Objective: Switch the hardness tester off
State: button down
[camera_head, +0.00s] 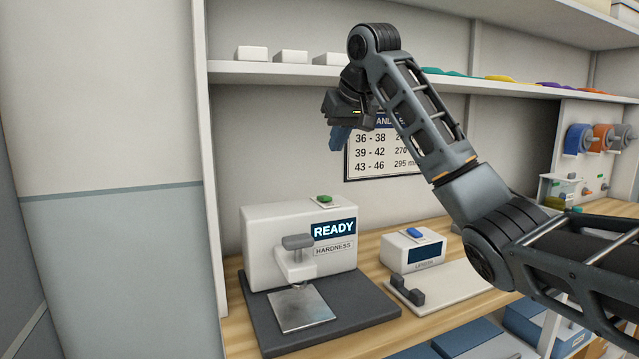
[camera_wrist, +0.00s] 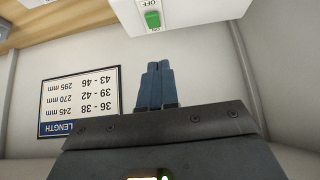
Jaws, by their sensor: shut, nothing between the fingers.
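The hardness tester (camera_head: 262,240) is a white box on a dark base at the left of the bench, with a lit screen reading READY (camera_head: 334,229). A green switch (camera_head: 324,198) sits on its top. In the wrist view the green switch (camera_wrist: 153,19) shows at the top edge, on the white housing, with an OFF label beside it. My gripper (camera_head: 338,138) hangs above the tester, apart from it, with its blue fingers pointing down. In the wrist view the fingers (camera_wrist: 160,82) are together and empty.
A length gauge (camera_head: 412,250) with a blue button stands right of the tester. A size chart (camera_head: 385,150) hangs on the wall behind my arm. A shelf (camera_head: 270,68) with white boxes runs above. Coloured rolls (camera_head: 578,139) stand at the far right.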

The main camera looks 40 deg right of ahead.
jog(key=shift+d+r, duration=0.1)
jog(key=shift+w, duration=0.1)
jog(key=p, duration=0.2)
send_over(323, 197)
jog(key=s, duration=0.2)
jog(key=f, duration=0.7)
jog(key=shift+s+a+f, duration=0.2)
jog(key=shift+a+f, duration=0.2)
notch_tip(323, 197, down, 3)
jog(key=shift+s+f, duration=0.1)
jog(key=shift+s, duration=0.05)
jog(key=shift+a+f, duration=0.15)
jog(key=shift+f, duration=0.35)
